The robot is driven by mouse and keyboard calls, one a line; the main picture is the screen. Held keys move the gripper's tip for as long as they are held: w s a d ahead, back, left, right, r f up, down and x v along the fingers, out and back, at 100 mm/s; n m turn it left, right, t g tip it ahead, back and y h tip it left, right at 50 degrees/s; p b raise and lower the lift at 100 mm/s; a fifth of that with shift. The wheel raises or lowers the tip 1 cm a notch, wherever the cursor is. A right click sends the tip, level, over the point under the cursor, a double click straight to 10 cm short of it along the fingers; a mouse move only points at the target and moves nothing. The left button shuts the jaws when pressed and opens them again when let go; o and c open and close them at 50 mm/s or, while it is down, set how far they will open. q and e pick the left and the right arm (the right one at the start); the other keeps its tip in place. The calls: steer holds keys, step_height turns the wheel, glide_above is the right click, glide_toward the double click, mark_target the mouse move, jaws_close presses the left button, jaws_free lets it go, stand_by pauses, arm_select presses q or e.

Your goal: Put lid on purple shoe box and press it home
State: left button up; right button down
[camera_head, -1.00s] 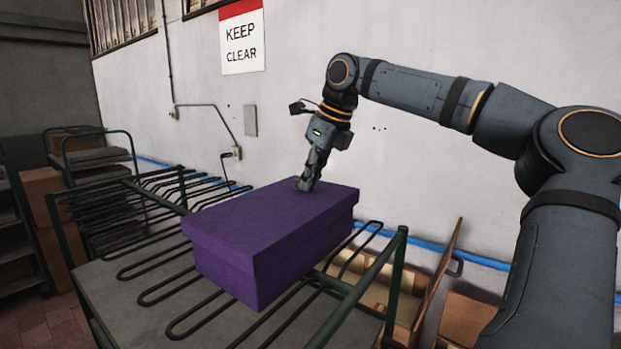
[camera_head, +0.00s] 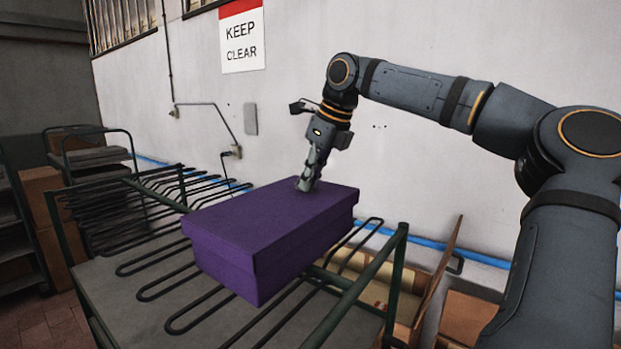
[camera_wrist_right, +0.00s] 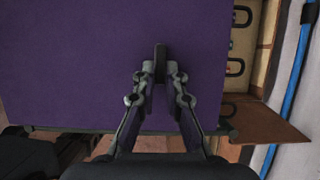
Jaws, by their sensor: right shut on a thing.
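The purple shoe box (camera_head: 228,277) sits on the dark wire rack in the head view. Its purple lid (camera_head: 270,212) lies over the top, with the skirt around the upper walls. I cannot tell whether the lid is fully down all round. My right gripper (camera_head: 304,186) points down at the lid near its far edge. In the wrist view, the right fingers (camera_wrist_right: 160,76) are shut on a small dark tab (camera_wrist_right: 160,60) on the purple lid (camera_wrist_right: 75,65). The box walls are hidden there. My left gripper is not in view.
The wire rack (camera_head: 155,258) has looped bars and a green frame over a grey surface. Cardboard boxes (camera_head: 375,290) stand behind it at right. A wall with a sign (camera_head: 242,38) is close behind. A shelf cart (camera_head: 95,155) stands at far left.

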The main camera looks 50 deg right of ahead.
steer(key=shift+f, duration=0.1)
steer(key=c, duration=1.3)
jaws_free()
steer(key=shift+c, duration=0.2)
steer(key=shift+o, duration=0.3)
steer(key=o, duration=0.4)
steer(key=shift+o, duration=0.2)
step_height(320, 180, up, 7)
steer(key=p, duration=0.7)
